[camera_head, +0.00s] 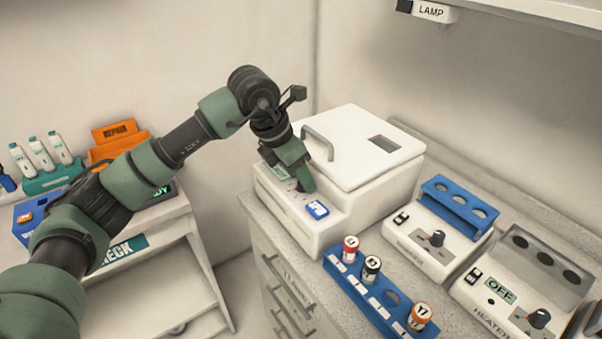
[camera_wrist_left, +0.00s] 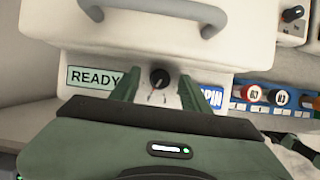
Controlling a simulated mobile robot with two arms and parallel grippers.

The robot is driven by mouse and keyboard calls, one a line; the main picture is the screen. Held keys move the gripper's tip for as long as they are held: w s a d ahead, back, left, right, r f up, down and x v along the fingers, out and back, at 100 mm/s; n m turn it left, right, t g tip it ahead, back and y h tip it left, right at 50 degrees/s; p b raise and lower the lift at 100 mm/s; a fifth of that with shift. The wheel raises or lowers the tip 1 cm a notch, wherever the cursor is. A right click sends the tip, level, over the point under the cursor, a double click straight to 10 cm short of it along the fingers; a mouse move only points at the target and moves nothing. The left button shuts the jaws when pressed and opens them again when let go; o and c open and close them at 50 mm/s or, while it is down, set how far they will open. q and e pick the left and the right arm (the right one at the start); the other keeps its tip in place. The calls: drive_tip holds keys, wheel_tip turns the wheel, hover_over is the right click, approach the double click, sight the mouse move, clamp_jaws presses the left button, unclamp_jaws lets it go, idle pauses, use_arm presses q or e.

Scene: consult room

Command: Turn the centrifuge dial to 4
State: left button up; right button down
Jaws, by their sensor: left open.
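The centrifuge (camera_head: 350,150) is a white box with a lid, a grey handle and a small dark window, on the counter by the wall. Its dial (camera_wrist_left: 159,78) is a small black knob on the front panel, between a green READY display (camera_wrist_left: 93,79) and a blue SPIN button (camera_wrist_left: 211,98). My left gripper (camera_head: 306,187) is at the front panel and hides the dial in the head view. In the left wrist view its two green fingers (camera_wrist_left: 160,92) are apart, one on each side of the dial. I cannot tell whether they touch it.
A blue rack (camera_head: 362,294) with several capped vials stands right of the centrifuge's front. Two white units with knobs, one a heater (camera_head: 508,292) reading OFF, stand farther right. A white cart (camera_head: 165,262) is at the left. A shelf with a LAMP label (camera_head: 434,12) hangs above.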

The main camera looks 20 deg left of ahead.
use_arm(q)
drive_tip(key=shift+d+f, duration=0.1)
drive_tip(key=shift+f, duration=0.25)
drive_tip(key=c, duration=0.8)
clamp_jaws()
drive_tip(key=shift+f, duration=0.1)
drive_tip(key=shift+n+t+b, duration=0.3)
drive_tip(key=shift+n+b, duration=0.25)
drive_tip(key=shift+n, duration=0.15)
drive_tip(key=shift+y, duration=0.3)
use_arm(e)
drive_tip(key=shift+w+a+f, duration=0.1)
drive_tip(key=shift+w+f, duration=0.1)
drive_tip(key=shift+w, duration=0.35)
drive_tip(key=shift+w+a+f, duration=0.1)
drive_tip(key=shift+w+f, duration=0.05)
drive_tip(key=shift+w, duration=0.4)
use_arm(q)
drive_tip(key=o, duration=0.8)
unclamp_jaws()
use_arm(e)
drive_tip(key=shift+w, duration=0.1)
drive_tip(key=shift+d, duration=0.1)
